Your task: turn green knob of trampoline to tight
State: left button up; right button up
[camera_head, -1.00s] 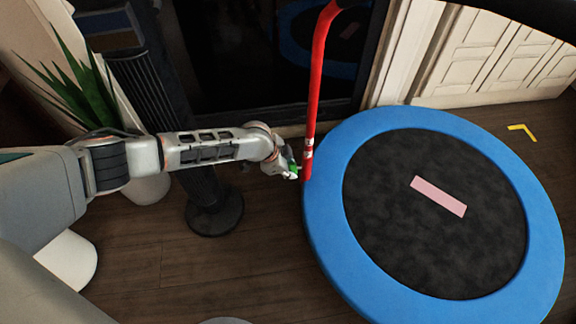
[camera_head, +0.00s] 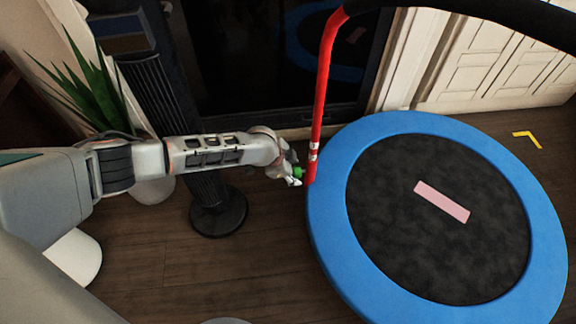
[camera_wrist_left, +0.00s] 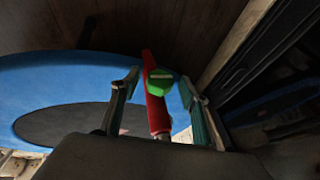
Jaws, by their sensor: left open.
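The trampoline (camera_head: 340,235) has a blue rim, a dark mat and a red handle post (camera_head: 322,90) at its left edge. The green knob (camera_head: 298,172) is low on that post. In the left wrist view the knob (camera_wrist_left: 160,86) sits on the red post (camera_wrist_left: 150,65), between the two fingers. My left gripper (camera_head: 296,177) is open, with its fingers on either side of the knob and gaps showing. In the wrist view the left gripper (camera_wrist_left: 158,92) points at the knob. My right gripper is not in view.
A dark tower fan (camera_head: 218,212) on a round base stands under my left arm. A potted plant (camera_head: 95,95) is at the left. A pink strip (camera_head: 442,201) lies on the mat. White cabinets (camera_head: 490,65) are behind. The wooden floor in front is clear.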

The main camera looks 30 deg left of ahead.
pick_arm(q)
jog(key=v, duration=1.1)
jog(key=shift+r, duration=0.25)
jog(key=shift+s, duration=0.15)
